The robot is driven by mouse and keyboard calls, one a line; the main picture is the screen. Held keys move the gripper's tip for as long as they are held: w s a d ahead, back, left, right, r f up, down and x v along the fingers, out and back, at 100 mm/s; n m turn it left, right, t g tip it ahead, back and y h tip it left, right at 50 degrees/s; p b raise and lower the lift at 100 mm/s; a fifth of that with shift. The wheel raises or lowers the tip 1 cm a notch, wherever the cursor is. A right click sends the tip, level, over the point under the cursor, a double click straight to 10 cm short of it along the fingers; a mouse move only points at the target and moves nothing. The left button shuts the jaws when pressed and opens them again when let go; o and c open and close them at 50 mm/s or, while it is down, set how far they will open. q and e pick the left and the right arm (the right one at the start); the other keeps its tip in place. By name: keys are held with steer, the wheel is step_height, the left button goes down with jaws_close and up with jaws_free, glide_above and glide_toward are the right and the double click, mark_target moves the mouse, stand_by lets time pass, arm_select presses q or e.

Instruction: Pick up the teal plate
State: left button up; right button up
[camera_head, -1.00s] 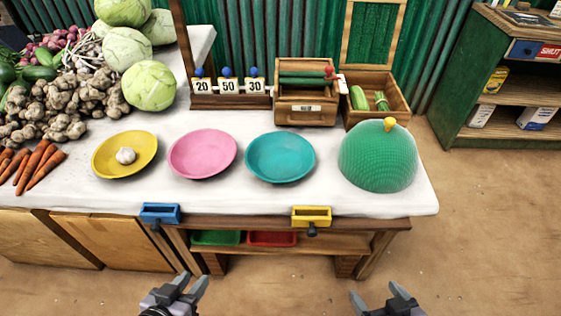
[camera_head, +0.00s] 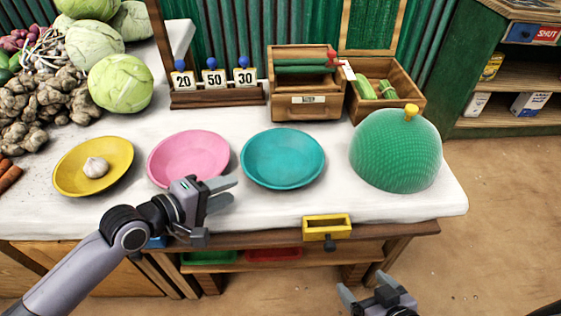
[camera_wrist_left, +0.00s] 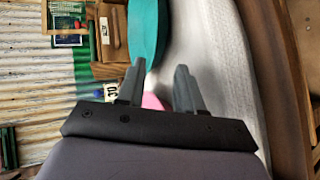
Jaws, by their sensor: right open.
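The teal plate (camera_head: 283,158) lies on the white tabletop, empty, between the pink plate (camera_head: 188,157) and the green mesh dome (camera_head: 396,150). It also shows in the left wrist view (camera_wrist_left: 146,32), cut off by the top edge. My left gripper (camera_head: 227,192) is open and empty in front of the pink plate, to the left of the teal plate and apart from it. In the left wrist view its two fingers (camera_wrist_left: 160,85) stand apart. My right gripper (camera_head: 375,291) is open and empty, low in front of the table.
A yellow plate (camera_head: 93,166) with a garlic bulb stands at the left, near cabbages and roots. Number tags (camera_head: 213,78), a wooden box (camera_head: 302,90) and a crate (camera_head: 388,87) stand behind the plates. A yellow tray (camera_head: 327,227) sticks out at the table's front edge.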

mark_target(255, 179)
arm_select(q)
steer(key=x, duration=0.6)
steer(key=shift+s+d+r+b, duration=0.25)
steer(key=shift+d+r+b, duration=0.05)
steer(key=shift+d+r, duration=0.1)
jaws_close()
steer(key=shift+r, duration=0.15)
stand_by(0.9)
